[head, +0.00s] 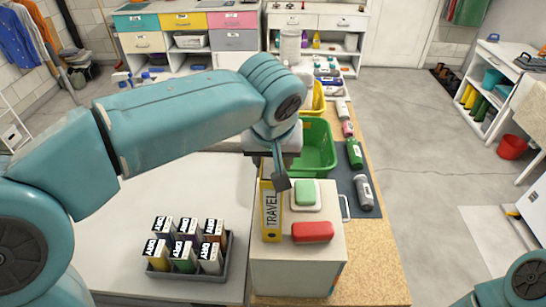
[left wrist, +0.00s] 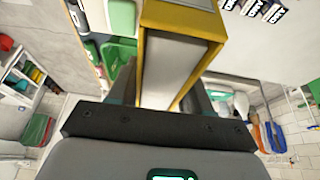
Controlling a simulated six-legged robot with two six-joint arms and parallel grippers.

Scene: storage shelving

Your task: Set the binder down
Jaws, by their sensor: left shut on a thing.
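The yellow binder (head: 271,215), its spine marked TRAVEL, is upright at the left side of the top of a small white cabinet (head: 298,262). My left gripper (head: 279,172) is shut on the binder from above, with one dark finger showing in front of its upper part. In the left wrist view, the binder (left wrist: 182,20) runs up from between the fingers, its grey inside showing between yellow covers. I cannot tell whether its lower edge touches the cabinet top. My right gripper is out of view; only a piece of my right arm shows at bottom right.
A green block on a white dish (head: 306,205) and a red block (head: 312,232) lie close right of the binder. A grey tray (head: 187,273) of several DRY cartons stands left. A green bin (head: 318,150) and bottles are behind. The white table is clear between tray and arm.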

